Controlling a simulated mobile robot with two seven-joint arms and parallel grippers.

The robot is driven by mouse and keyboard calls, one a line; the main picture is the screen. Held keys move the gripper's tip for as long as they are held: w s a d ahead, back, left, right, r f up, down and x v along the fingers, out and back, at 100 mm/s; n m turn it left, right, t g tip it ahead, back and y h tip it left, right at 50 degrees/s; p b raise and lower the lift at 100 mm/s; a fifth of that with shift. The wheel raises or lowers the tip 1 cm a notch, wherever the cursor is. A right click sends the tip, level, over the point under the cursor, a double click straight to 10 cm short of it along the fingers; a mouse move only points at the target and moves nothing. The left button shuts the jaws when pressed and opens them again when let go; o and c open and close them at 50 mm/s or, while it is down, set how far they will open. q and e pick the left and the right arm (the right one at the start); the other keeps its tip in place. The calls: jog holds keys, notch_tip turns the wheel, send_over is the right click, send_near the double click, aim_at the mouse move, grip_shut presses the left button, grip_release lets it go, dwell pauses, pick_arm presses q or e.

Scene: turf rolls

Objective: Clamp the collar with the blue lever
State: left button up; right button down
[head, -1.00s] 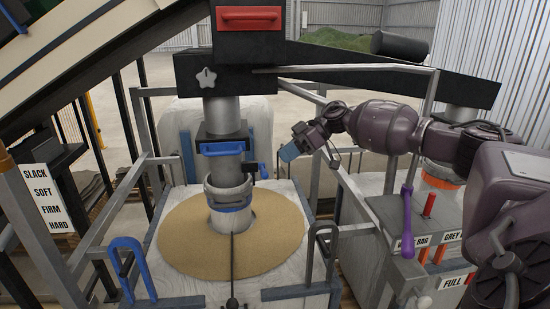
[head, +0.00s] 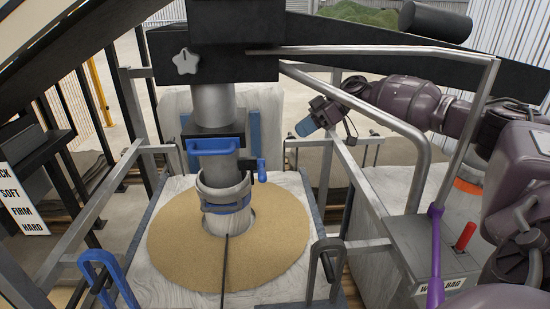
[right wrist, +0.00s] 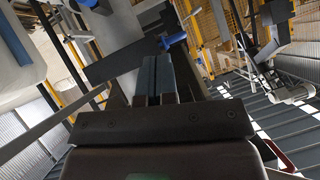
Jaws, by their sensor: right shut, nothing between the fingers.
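The grey collar (head: 224,190) with a blue band (head: 226,207) surrounds the lower end of the metal spout (head: 213,105), above a round opening in the tan disc. A small upright blue lever (head: 261,165) stands on a black bracket at the collar's right side. My right gripper (head: 305,127) is to the right of the spout and higher in the picture, apart from the lever. Its blue fingers are shut and empty, and they show in the right wrist view (right wrist: 156,78). A blue part beyond them there is unclear. My left gripper is not in view.
A blue handle (head: 213,147) is on the black box above the collar. Grey frame rails (head: 370,110) run between my right arm and the spout area. A purple lever (head: 436,255) and red lever (head: 465,236) stand at the right. Blue hooks (head: 107,275) are front left.

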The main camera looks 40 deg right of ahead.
send_over(262, 172)
jog(key=d, duration=0.4)
notch_tip(262, 172, down, 5)
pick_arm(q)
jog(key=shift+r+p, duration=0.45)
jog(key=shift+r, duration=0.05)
pick_arm(e)
jog(key=shift+s+a+f, duration=0.15)
jog(key=shift+a+f, duration=0.2)
jog(key=shift+f, duration=0.35)
jog(key=shift+s+a+f, duration=0.15)
jog(key=shift+a+f, duration=0.15)
jog(key=shift+f, duration=0.4)
jog(key=shift+s+a+f, duration=0.15)
jog(key=shift+a+f, duration=0.2)
jog(key=shift+f, duration=0.35)
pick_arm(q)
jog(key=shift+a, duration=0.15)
pick_arm(e)
jog(key=shift+d+f, duration=0.1)
jog(key=shift+d, duration=0.05)
